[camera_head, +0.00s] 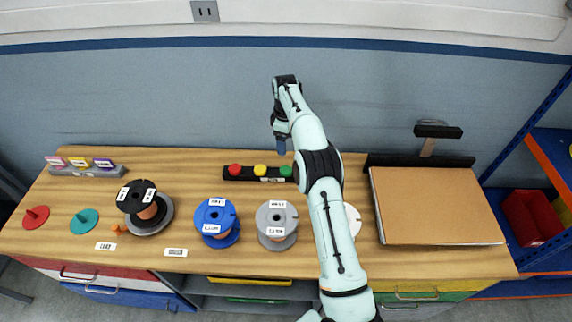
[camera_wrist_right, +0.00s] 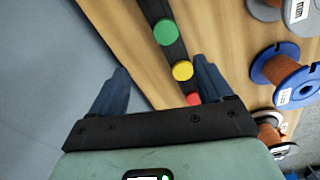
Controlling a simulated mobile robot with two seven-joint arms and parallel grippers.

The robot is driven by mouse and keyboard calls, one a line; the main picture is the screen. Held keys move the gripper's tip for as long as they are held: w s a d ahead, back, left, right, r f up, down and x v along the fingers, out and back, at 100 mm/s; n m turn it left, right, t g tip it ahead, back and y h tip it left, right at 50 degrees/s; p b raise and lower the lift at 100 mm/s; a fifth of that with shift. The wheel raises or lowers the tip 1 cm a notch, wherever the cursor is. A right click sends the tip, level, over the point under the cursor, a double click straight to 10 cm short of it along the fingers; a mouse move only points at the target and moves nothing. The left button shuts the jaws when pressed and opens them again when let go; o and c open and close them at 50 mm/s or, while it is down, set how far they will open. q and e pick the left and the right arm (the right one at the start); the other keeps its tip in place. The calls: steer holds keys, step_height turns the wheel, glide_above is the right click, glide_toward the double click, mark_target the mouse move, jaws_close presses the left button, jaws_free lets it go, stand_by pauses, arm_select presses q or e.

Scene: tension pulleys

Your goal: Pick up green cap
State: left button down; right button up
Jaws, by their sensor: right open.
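The green cap (camera_head: 286,171) sits at the right end of a black strip (camera_head: 246,179) on the bench, beside a yellow cap (camera_head: 260,170) and a red cap (camera_head: 235,170). My left gripper is out of view.
A black spool (camera_head: 135,196), a blue spool (camera_head: 215,217) and a grey spool (camera_head: 277,220) stand in front of the strip. A cardboard box (camera_head: 437,205) is at right. The wall (camera_head: 190,95) is close behind. My right arm hides part of a white spool (camera_head: 352,218).

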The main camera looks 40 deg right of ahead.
glide_above(285, 169)
steer(key=f, duration=0.7)
steer(key=shift+w+d+f, duration=0.15)
steer(key=shift+d+f, duration=0.1)
steer(key=shift+f, duration=0.1)
steer(key=f, duration=0.3)
steer(key=f+b, duration=0.1)
steer(key=shift+s+a+f, duration=0.25)
steer(key=shift+a, duration=0.1)
steer(key=shift+f, duration=0.35)
steer(key=shift+w, duration=0.15)
steer(key=shift+c, duration=0.9)
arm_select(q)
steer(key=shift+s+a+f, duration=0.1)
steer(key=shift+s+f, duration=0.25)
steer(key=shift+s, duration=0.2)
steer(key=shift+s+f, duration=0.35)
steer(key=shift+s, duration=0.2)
arm_select(e)
steer(key=c, duration=0.9)
